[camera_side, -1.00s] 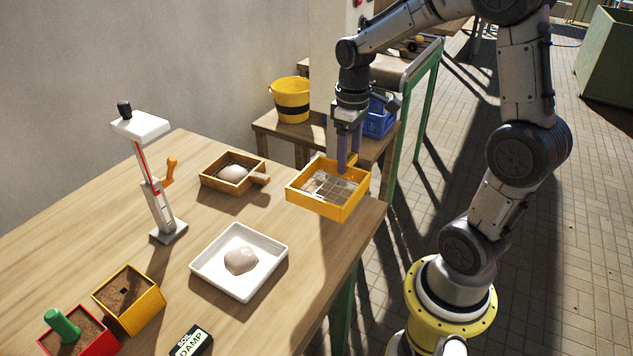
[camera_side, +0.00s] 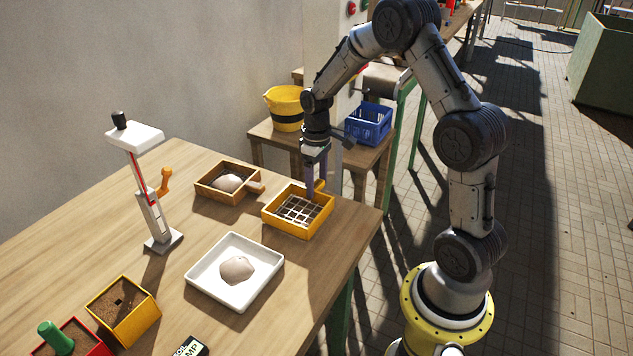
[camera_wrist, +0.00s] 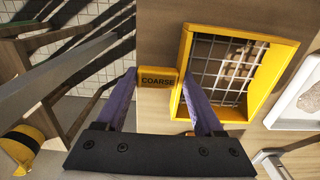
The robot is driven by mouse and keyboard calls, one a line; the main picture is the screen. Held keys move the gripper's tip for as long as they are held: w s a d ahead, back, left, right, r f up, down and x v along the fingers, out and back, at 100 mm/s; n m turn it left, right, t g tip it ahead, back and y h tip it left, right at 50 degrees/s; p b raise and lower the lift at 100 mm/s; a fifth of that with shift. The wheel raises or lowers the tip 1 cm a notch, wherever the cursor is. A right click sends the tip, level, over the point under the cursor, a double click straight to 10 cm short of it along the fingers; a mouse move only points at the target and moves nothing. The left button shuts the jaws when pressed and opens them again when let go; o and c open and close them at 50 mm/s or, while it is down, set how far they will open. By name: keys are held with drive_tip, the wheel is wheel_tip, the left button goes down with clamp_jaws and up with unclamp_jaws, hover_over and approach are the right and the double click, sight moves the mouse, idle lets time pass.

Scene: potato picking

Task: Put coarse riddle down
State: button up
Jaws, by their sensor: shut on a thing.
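The coarse riddle (camera_side: 272,225) is a yellow square frame with a wire grid, near the right edge of the wooden table. It also shows in the wrist view (camera_wrist: 268,84), with a yellow tab handle reading "COARSE" (camera_wrist: 158,79). My gripper (camera_side: 316,190) has purple fingers and is shut on that tab; the fingers stand on both sides of it in the wrist view (camera_wrist: 158,88). The riddle looks level and very low over the tabletop or on it; I cannot tell if it touches.
A wooden-framed box (camera_side: 207,190) with a pale lump is just left of the riddle. A white tray (camera_side: 205,284) with another lump is in front. A grey-white stand with an orange handle (camera_side: 150,200) is further left. A yellow bucket (camera_side: 284,108) and blue crate (camera_side: 368,124) are behind.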

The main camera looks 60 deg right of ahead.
drive_tip(key=shift+f, duration=0.15)
drive_tip(key=o, duration=1.5)
drive_tip(key=shift+f, duration=0.1)
drive_tip(key=shift+c, duration=0.2)
wheel_tip(320, 180, up, 12)
drive_tip(key=s+a+r+t, duration=0.2)
drive_tip(key=s+a+r, duration=0.2)
drive_tip(key=a+r, duration=0.2)
drive_tip(key=s+a+t, duration=0.1)
drive_tip(key=s+a, duration=0.4)
drive_tip(key=s, duration=0.3)
drive_tip(key=s+a+r+t, duration=0.1)
drive_tip(key=s+a+t, duration=0.1)
drive_tip(key=s+a, duration=0.3)
drive_tip(key=s, duration=0.4)
drive_tip(key=shift+a+r+t, duration=0.25)
drive_tip(key=shift+t, duration=0.05)
